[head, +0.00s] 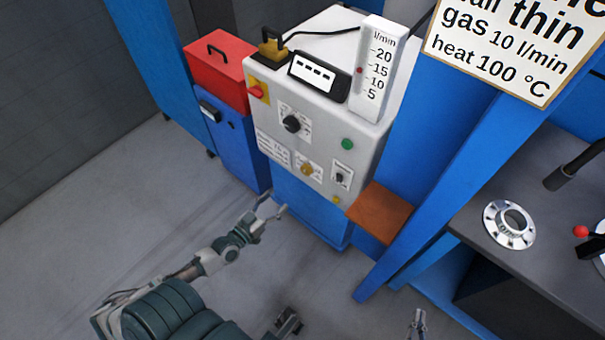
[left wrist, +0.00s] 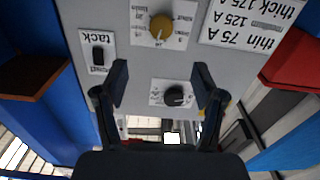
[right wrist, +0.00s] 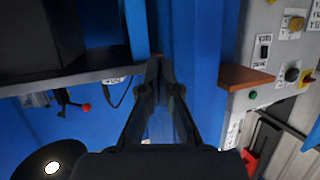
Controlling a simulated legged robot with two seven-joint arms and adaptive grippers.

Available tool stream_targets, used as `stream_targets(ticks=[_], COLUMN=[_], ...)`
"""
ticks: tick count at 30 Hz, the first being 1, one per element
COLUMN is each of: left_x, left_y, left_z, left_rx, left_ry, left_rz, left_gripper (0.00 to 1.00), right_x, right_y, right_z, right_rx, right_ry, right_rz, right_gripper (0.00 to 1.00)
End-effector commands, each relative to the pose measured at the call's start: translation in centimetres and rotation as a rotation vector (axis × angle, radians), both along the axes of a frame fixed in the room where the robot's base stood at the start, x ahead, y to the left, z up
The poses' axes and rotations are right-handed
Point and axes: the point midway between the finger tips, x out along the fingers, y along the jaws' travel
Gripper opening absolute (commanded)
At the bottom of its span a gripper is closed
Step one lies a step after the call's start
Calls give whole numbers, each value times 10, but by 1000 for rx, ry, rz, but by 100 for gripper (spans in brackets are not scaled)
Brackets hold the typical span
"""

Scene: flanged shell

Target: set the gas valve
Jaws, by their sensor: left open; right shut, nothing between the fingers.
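A grey welding machine (head: 325,115) carries several controls. A flowmeter (head: 375,70) on its top is marked in l/min; its red ball is beside about 15. The front has a black knob (head: 291,123), a yellow knob (head: 307,168), a green knob or button (head: 347,144) and a small switch (head: 340,178). I cannot tell which is the gas valve. My left gripper (head: 270,207) is open and empty, short of the panel; its wrist view shows the black knob (left wrist: 174,96) between and beyond the fingers. My right gripper (head: 418,322) is shut and empty (right wrist: 160,65).
A sign (head: 505,45) reads gas 10 l/min and heat 100 °C. A brown shelf (head: 380,212) juts out at the machine's lower right. A blue post (head: 470,170) stands before a dark bench with a metal flange (head: 509,225). A red box (head: 220,75) is left; floor is clear in front.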

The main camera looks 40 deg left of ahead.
Motion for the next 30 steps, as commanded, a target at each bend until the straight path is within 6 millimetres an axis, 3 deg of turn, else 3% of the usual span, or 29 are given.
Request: stream_targets(ticks=[9, 15, 21, 30], left_x=[78, 118, 141, 145], left_y=[-5, -10, -11, -11], left_z=[-1, 0, 0, 1], left_rx=[-2, 0, 1, 1], left_ry=[-4, -3, -1, -1], left_rz=[2, 0, 0, -1], left_gripper=[69, 69, 69, 69], right_x=[9, 12, 13, 14], right_y=[7, 8, 9, 10], right_z=[21, 33, 40, 43], right_rx=[45, 69, 83, 85], right_ry=[-155, -236, -285, -298], right_rz=[3, 4, 5, 4], right_gripper=[0, 0, 0, 0])
